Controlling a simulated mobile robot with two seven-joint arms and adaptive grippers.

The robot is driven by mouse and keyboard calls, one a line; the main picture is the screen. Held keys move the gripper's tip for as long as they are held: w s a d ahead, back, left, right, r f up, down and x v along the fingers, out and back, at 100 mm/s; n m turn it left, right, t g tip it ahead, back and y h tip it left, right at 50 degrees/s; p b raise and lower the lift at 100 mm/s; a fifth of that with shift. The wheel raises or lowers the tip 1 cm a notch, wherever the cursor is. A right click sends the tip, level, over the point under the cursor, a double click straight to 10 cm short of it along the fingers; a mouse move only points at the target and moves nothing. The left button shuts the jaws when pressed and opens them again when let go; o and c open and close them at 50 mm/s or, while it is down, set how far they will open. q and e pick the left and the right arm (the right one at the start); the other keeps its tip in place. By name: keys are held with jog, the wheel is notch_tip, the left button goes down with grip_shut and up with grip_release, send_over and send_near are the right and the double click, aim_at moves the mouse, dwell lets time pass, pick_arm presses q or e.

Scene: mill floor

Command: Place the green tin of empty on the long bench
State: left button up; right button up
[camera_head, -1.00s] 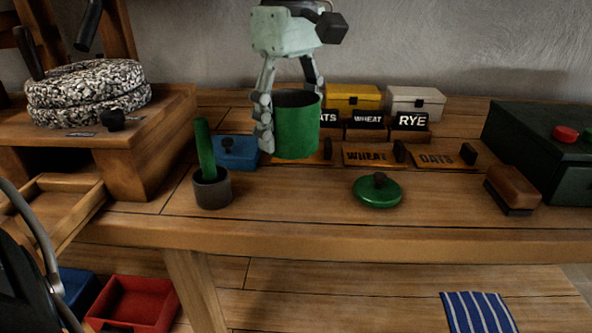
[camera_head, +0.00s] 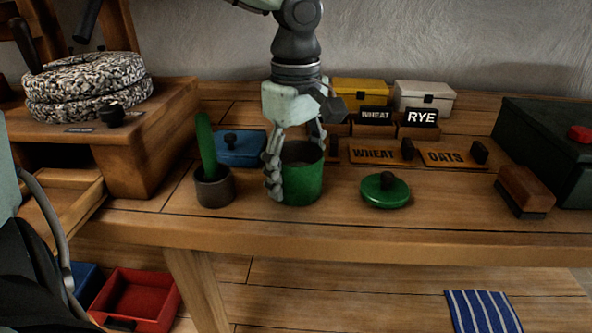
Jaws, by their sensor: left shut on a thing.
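The green tin (camera_head: 303,183) is upright and open at the top, with a dark inside. It is at the long bench (camera_head: 330,232), its base level with the bench top near the front edge; I cannot tell whether it bears its full weight there. My left gripper (camera_head: 297,172) comes down from above and is shut on the tin, fingers on either side of its wall. The green lid (camera_head: 385,191) with a dark knob lies on the bench just right of the tin. My right gripper is not in view.
A mortar (camera_head: 214,188) with a green pestle stands left of the tin, a blue box (camera_head: 241,148) behind it. WHEAT (camera_head: 374,152) and OATS (camera_head: 453,156) plates lie behind the lid. A brush (camera_head: 525,190) is at right. Bare bench lies between lid and brush.

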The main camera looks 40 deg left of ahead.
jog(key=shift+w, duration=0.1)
pick_arm(q)
jog(key=o, duration=1.3)
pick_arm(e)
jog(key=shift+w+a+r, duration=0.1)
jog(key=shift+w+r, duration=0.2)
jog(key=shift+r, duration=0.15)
pick_arm(q)
jog(key=shift+o, duration=0.2)
jog(key=shift+r, duration=0.1)
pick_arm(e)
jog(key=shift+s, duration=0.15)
pick_arm(q)
notch_tip(320, 180, up, 2)
jog(key=shift+w+r, duration=0.1)
notch_tip(320, 180, up, 10)
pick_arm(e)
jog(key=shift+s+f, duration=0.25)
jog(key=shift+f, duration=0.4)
